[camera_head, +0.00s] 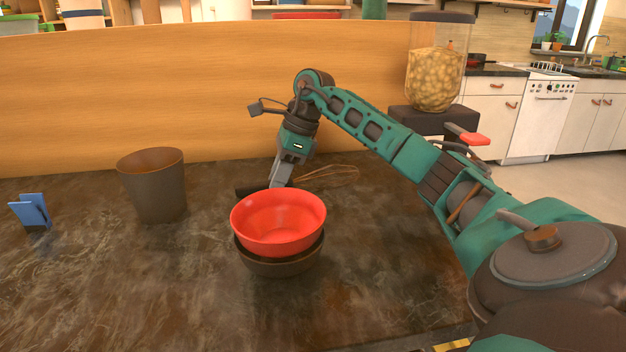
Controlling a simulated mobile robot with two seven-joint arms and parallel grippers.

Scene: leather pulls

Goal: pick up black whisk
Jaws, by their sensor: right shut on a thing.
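The black whisk lies on the dark stone-look counter behind the bowls. Its dark handle (250,187) points left and its brownish wire loops (335,175) spread to the right. My right gripper (281,182) reaches down behind the red bowl and is shut on the whisk, near the handle. The fingertips are partly hidden by the bowl rim, so the exact contact is hard to see. The whisk looks low, at or near the counter surface. My left gripper is not in view.
A red bowl (278,222) sits in a dark bowl (279,265) just in front of the gripper. A brown cup (155,185) and a blue stand (32,212) are left. The front-left counter is clear.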

